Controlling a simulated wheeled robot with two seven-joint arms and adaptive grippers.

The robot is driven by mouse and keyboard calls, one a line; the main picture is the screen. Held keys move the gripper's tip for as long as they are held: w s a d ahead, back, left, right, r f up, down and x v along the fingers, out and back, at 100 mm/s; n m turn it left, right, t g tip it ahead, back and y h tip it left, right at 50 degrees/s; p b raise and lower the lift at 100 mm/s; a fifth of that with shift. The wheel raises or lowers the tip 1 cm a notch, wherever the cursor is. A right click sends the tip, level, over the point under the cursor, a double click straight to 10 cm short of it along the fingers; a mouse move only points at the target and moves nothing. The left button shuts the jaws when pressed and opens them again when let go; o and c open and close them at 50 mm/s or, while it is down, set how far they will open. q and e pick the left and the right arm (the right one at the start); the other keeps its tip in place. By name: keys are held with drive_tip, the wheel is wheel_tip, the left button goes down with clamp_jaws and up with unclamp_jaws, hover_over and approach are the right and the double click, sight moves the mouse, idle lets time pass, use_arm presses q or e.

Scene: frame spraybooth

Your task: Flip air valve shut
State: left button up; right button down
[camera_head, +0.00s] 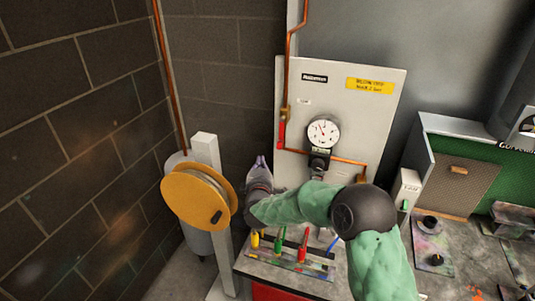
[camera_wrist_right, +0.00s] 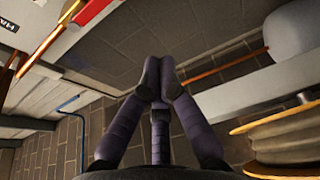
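The air valve sits on the copper pipe at the left side of the white panel (camera_head: 384,105). Its red lever (camera_head: 281,135) hangs down below the brass body (camera_head: 284,113), roughly in line with the pipe. The red lever also shows at the top left of the right wrist view (camera_wrist_right: 91,11). My right gripper (camera_head: 260,160) is below and left of the lever, apart from it, pointing upward. In the wrist view its dark fingers (camera_wrist_right: 159,72) are together at the tips with nothing seen between them. My left gripper is not in view.
A round gauge (camera_head: 323,131) is on the panel. A yellow hose reel (camera_head: 198,196) on a white post stands left of my right gripper. Below my arm, a bench rack (camera_head: 288,252) holds several coloured tools. A small white switch box (camera_head: 405,188) is at right.

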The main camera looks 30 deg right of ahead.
sight(281, 133)
drive_tip(key=w+d+b, duration=0.1)
drive_tip(key=w+d, duration=0.4)
drive_tip(key=d, duration=0.2)
drive_tip(key=shift+d, duration=0.2)
idle(0.4)
drive_tip(key=shift+w+d, duration=0.1)
drive_tip(key=shift+d, duration=0.05)
